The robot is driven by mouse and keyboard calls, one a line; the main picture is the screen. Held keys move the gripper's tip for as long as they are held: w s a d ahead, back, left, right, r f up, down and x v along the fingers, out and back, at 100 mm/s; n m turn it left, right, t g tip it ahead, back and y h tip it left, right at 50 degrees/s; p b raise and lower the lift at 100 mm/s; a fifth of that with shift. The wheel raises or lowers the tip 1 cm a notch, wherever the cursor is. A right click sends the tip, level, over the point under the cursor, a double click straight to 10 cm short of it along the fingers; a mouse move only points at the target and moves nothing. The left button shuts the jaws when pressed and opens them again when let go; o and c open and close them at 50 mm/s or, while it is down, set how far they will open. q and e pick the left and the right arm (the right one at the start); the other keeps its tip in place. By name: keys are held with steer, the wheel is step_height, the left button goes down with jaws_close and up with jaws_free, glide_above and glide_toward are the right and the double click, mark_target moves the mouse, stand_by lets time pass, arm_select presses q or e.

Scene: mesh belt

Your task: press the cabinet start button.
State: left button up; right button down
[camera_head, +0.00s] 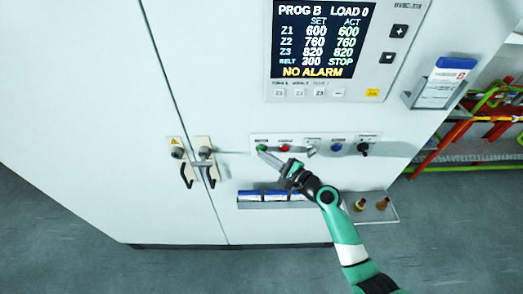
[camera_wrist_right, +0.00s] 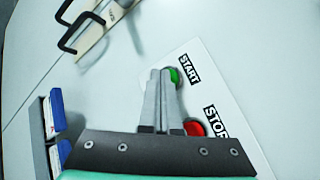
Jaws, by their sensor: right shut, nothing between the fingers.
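The green start button (camera_head: 262,148) is at the left end of a row of controls on the white cabinet front. In the right wrist view the green button (camera_wrist_right: 175,75) shows beside the START label (camera_wrist_right: 189,69), partly behind my fingertips. My right gripper (camera_head: 262,155) is shut and empty, with its tips at or just in front of the green button. In the right wrist view the shut fingers (camera_wrist_right: 163,76) point at it; I cannot tell whether they touch. The red stop button (camera_wrist_right: 194,128) lies beside the fingers. My left gripper is not in view.
A display (camera_head: 320,40) above reads STOP and NO ALARM. Black door handles (camera_head: 186,175) stick out at the left. A blue knob (camera_head: 336,147) and a black switch (camera_head: 363,149) are to the right. A shelf (camera_head: 385,208) with brass-coloured parts sits below.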

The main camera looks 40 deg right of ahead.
stand_by(0.3)
steer(key=shift+s+a+p, duration=0.6)
steer(key=s+a+p, duration=0.2)
steer(key=s+a, duration=0.1)
steer(key=shift+s+a+p, duration=0.25)
steer(key=shift+s+p, duration=0.05)
stand_by(0.8)
